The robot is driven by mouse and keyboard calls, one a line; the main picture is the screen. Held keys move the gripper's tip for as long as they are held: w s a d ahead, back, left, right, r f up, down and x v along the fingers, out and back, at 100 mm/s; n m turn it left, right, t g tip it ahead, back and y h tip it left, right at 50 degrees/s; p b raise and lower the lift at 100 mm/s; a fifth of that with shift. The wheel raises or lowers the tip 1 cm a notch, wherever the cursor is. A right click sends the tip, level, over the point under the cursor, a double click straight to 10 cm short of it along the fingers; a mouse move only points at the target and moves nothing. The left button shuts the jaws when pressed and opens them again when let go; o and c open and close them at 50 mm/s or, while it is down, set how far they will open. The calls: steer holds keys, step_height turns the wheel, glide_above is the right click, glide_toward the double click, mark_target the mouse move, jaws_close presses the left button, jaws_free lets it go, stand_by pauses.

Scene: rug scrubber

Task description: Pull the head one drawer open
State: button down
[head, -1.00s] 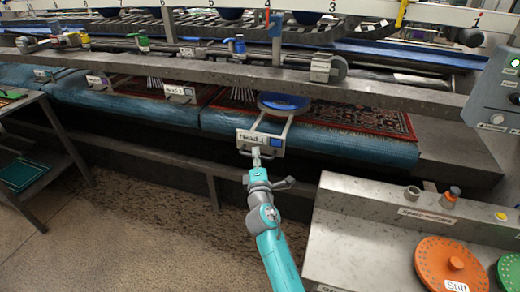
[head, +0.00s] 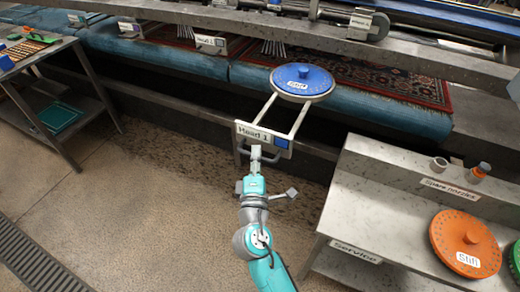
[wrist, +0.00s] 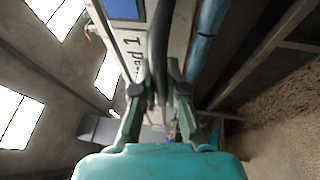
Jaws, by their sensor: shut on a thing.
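The head one drawer is a frame with a white front plate (head: 263,135) lettered "Head 1", seen in the head view at the centre. A round blue disc (head: 302,81) with a knob and a white label sits in its frame. The drawer stands out from the machine, over the floor. My gripper (head: 255,155) is at the plate's handle, just below the lettering. In the wrist view my gripper (wrist: 160,85) has its fingers on both sides of the dark handle bar (wrist: 159,45). The plate shows sideways behind the bar.
A steel bench at the right carries an orange disc (head: 466,244), part of a green disc, and small nozzles. A shelf table (head: 40,60) stands at the left. Open floor (head: 130,210) lies between them. A second head plate (head: 210,44) is on the machine, left of the drawer.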

steer(key=c, duration=1.2)
jaws_free()
steer(key=s+a+f, duration=0.1)
steer(key=s+f, duration=0.1)
steer(key=s, duration=0.9)
steer(key=shift+s, duration=0.4)
